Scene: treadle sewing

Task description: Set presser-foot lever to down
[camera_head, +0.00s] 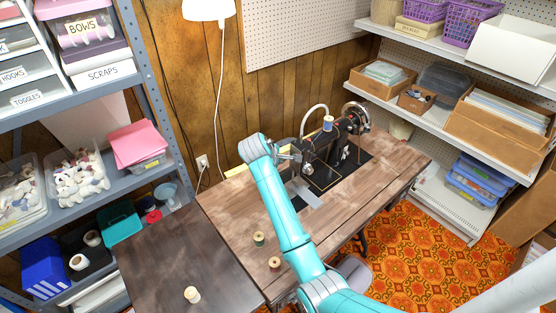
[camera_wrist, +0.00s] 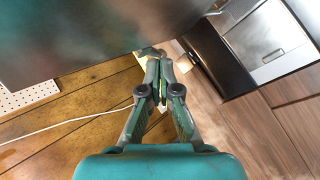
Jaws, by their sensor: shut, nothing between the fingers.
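The black sewing machine (camera_head: 324,164) stands on the wooden treadle table (camera_head: 228,202), with a handwheel (camera_head: 356,114) at its right end. My gripper (camera_head: 294,155) is at the machine's left end, beside its head. In the wrist view my gripper (camera_wrist: 160,66) is shut, its fingertips together and empty. A dark surface, likely the machine's head, fills the upper left there. A small metallic piece (camera_wrist: 150,51) shows at the fingertips; I cannot tell whether it is the presser-foot lever or whether the fingers touch it. The lever is not clearly visible in the head view.
A blue thread spool (camera_head: 328,122) sits on top of the machine. A pale spool (camera_head: 192,294) stands on the darker side table (camera_head: 165,255). The wood-panelled wall (camera_head: 275,95) is close behind.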

